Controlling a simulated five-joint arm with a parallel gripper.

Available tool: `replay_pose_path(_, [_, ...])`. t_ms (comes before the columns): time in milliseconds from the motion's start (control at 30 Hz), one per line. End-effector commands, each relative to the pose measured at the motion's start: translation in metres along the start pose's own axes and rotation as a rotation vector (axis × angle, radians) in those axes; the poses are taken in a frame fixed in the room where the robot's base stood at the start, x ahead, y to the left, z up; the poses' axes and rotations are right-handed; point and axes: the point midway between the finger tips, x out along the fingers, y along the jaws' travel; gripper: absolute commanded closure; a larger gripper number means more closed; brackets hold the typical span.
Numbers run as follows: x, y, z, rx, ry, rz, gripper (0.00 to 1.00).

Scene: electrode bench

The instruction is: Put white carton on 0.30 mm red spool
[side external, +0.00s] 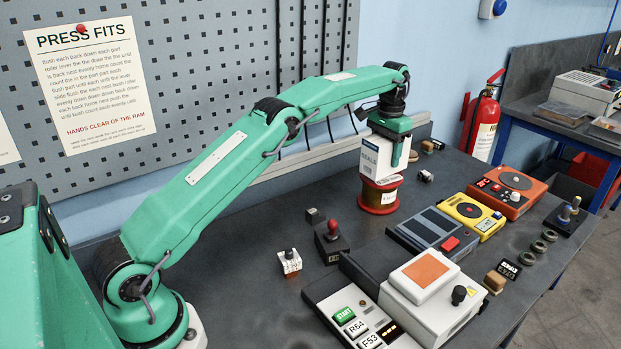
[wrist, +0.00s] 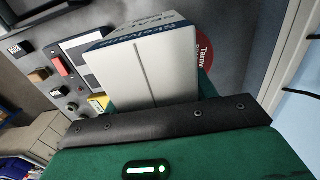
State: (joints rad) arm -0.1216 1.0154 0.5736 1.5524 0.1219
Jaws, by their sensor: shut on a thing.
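The white carton (side external: 371,163) with a blue top edge is upright in my gripper (side external: 396,150), at the back middle of the bench in the side view. It also fills the middle of the wrist view (wrist: 155,65). My gripper is shut on it from above. The red spool (side external: 378,205), with copper-brown winding and a pale label, stands on the bench directly under the carton. The carton's bottom appears at the spool's top; I cannot tell whether they touch. In the wrist view, part of the spool's red face (wrist: 205,58) shows beside the carton.
A grey panelled device (side external: 435,230), a yellow meter (side external: 472,215) and an orange-red unit (side external: 507,190) stand to the right. A joystick box (side external: 332,240) and a small white-red switch (side external: 290,262) stand in front.

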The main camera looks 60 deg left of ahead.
Motion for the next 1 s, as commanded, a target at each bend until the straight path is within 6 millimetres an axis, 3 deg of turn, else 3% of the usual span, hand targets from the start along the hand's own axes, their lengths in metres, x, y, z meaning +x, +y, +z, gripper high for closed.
replay_pose_path(333, [0.032, 0.0, 0.001, 0.0, -0.001, 0.0, 0.74])
replay_pose_path(833, [0.038, 0.0, 0.0, 0.0, 0.001, 0.0, 0.74])
replay_pose_path(867, [0.039, 0.0, 0.0, 0.0, 0.0, 0.0, 0.42])
replay_pose_path(967, [0.039, 0.0, 0.0, 0.0, 0.0, 0.0, 0.22])
replay_pose_path(1000, [0.039, 0.0, 0.0, 0.0, 0.0, 0.0, 0.22])
